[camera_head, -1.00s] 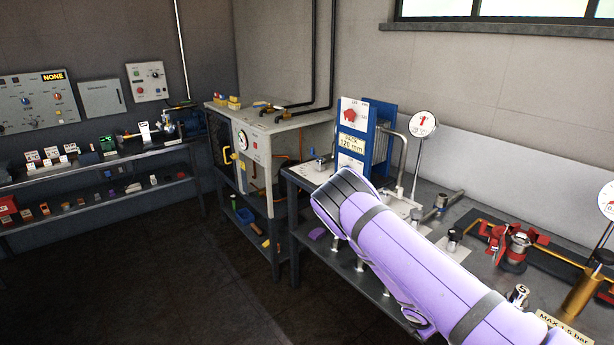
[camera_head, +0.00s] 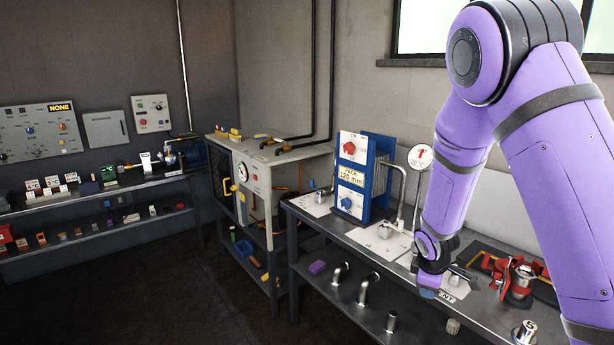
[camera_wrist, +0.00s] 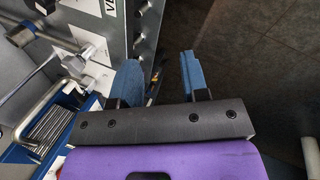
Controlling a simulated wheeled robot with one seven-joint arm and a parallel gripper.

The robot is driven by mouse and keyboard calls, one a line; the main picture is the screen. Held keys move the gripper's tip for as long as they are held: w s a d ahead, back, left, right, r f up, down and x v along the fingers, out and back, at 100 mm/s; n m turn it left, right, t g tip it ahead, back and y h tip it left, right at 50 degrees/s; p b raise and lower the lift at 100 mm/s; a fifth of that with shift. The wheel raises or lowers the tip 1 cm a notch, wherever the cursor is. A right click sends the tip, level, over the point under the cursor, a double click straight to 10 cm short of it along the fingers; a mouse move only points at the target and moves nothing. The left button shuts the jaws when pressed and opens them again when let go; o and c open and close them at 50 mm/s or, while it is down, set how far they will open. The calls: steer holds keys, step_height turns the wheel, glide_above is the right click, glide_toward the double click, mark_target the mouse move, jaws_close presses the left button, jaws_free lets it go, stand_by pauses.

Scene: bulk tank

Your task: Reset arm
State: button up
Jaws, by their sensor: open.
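My purple arm rises at the right of the head view, bends at a high elbow and comes down to the wrist over the right-hand bench. My gripper shows in the wrist view (camera_wrist: 160,85) with its two blue fingers apart and nothing between them. In the head view my gripper (camera_head: 428,288) is small and partly hidden by the wrist, near the front edge of the bench. The fingers point out past the bench edge with dark floor beyond.
The bench (camera_head: 320,225) carries a blue plate unit (camera_head: 362,175), a round gauge (camera_head: 420,157) and red valve fittings (camera_head: 518,280). The dark floor (camera_head: 160,290) at left is clear.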

steer(key=s+r+m+t+y, duration=0.1)
steer(key=s+r+m, duration=0.2)
steer(key=s+r, duration=0.55)
steer(key=s+r+m+y, duration=0.1)
steer(key=s+r+m, duration=0.25)
steer(key=r, duration=1.05)
steer(key=s+r+m, duration=0.2)
steer(key=s+r, duration=0.3)
steer(key=s, duration=0.4)
steer(key=s+r+m+t, duration=0.1)
steer(key=s+r+m, duration=0.2)
steer(key=s, duration=0.7)
step_height(320, 180, up, 2)
steer(key=shift+a+r, duration=0.2)
steer(key=shift+a, duration=0.25)
